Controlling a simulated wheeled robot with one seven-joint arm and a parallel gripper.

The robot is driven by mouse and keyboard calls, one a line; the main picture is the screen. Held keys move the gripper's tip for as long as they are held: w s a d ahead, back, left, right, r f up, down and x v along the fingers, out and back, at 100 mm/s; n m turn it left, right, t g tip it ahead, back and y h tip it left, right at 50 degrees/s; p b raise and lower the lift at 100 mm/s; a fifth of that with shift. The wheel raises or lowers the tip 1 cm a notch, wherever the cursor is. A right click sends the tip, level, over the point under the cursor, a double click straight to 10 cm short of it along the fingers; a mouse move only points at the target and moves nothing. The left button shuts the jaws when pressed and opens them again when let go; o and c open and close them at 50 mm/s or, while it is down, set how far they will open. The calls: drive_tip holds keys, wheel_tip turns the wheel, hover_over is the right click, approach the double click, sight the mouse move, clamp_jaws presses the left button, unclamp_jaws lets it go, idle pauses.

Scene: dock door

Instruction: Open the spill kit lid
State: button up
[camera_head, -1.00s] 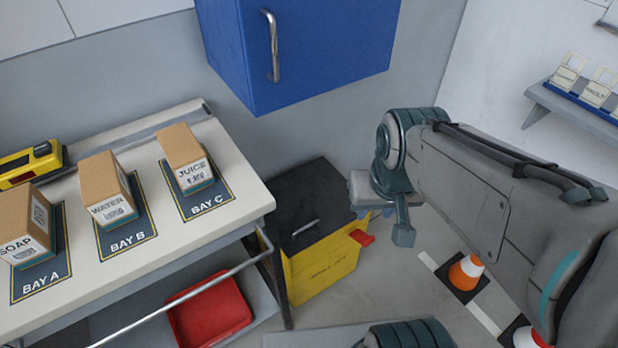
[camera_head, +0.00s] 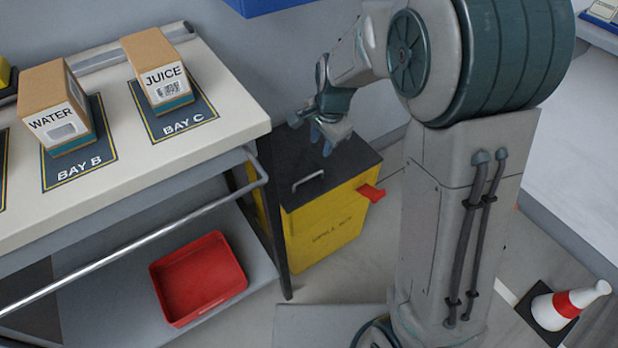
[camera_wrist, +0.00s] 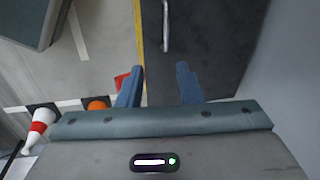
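The spill kit is a yellow box (camera_head: 325,228) on the floor beside the bench, with a dark lid (camera_head: 345,176) that lies shut. A metal handle (camera_head: 308,180) stands on the lid's front part, and a red tab (camera_head: 371,193) sticks out at its right side. My gripper (camera_head: 322,142) is above the back part of the lid, pointing down. In the wrist view my gripper (camera_wrist: 158,88) has its two blue fingers apart with nothing between them; the dark lid (camera_wrist: 205,45) and its handle (camera_wrist: 166,28) lie beyond them.
The bench (camera_head: 225,110) stands at left, with a juice box (camera_head: 158,68) and a water box (camera_head: 57,105) on top. A red tray (camera_head: 198,279) sits on its lower shelf. A blue cabinet (camera_head: 270,5) hangs above.

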drive_tip(key=m, duration=0.1)
approach(308, 177)
drive_tip(key=b+x, duration=0.4)
drive_tip(key=x, duration=0.4)
drive_tip(key=shift+r, duration=0.1)
drive_tip(key=shift+c, duration=0.3)
clamp_jaws()
